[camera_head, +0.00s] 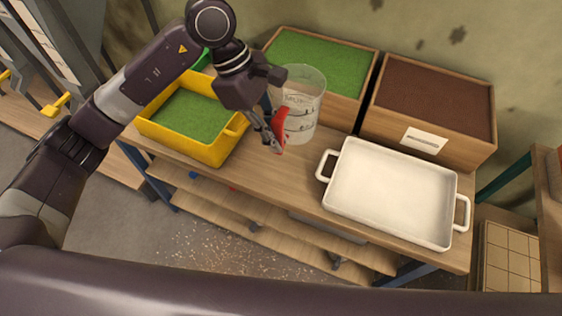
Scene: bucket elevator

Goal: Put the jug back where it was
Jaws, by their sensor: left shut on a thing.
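The clear jug (302,101) with dark measuring marks is upright over the back middle of the workbench, in front of the wooden boxes. It looks empty. Its red handle (282,127) faces the front left. My left gripper (274,138) comes in from the left and is shut on the red handle. The jug's base is at or close to the bench top; I cannot tell whether it touches. My right gripper is not in view.
A yellow bin (211,151) with green contents stands left of the jug. A white tray (337,207) with handles lies to the right. Behind are wooden boxes of green (346,109) and brown (377,127) material. Bare wooden bench top (275,178) lies between bin and tray.

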